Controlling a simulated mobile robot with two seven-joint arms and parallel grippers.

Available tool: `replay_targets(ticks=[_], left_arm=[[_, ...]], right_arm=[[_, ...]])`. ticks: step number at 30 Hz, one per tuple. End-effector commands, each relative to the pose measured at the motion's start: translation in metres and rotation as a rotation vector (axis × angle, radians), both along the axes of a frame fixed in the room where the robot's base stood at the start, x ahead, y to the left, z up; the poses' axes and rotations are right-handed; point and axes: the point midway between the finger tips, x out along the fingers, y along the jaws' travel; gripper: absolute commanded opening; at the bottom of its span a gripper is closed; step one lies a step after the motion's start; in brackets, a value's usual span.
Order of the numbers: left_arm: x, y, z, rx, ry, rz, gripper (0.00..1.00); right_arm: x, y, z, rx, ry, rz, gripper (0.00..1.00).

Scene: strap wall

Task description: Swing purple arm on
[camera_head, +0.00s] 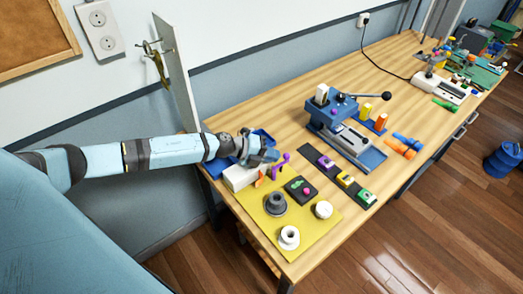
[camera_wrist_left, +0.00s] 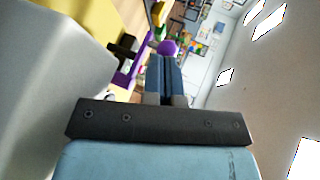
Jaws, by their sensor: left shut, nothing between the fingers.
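The purple arm (camera_head: 280,166) with its round knob stands up beside a white block (camera_head: 238,178) on the table's left part. In the left wrist view the purple arm (camera_wrist_left: 125,78) reaches from a dark joint to a purple ball just beyond my fingertips. My left gripper (camera_head: 272,156) is shut and empty, close to the knob on its left side. In the left wrist view the shut fingers (camera_wrist_left: 170,72) point toward the ball; whether they touch it I cannot tell. Part of the block is hidden by my wrist. My right gripper is out of view.
An orange piece (camera_head: 261,181) sits close by the block. A yellow mat (camera_head: 304,238) with grey and white round parts lies in front. A blue lever press (camera_head: 335,118) stands to the right. A tall white panel (camera_head: 176,75) rises behind my arm.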

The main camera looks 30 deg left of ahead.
Motion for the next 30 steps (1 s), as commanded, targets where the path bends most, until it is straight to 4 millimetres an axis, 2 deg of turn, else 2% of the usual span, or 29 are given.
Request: replay_targets(ticks=[14,30], left_arm=[[0.004,-0.005,-0.003,0.000,0.000,0.000,0.00],[0.000,0.003,-0.003,0.000,0.000,-0.071,0.00]], right_arm=[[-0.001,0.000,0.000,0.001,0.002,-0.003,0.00],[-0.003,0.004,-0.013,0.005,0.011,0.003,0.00]])
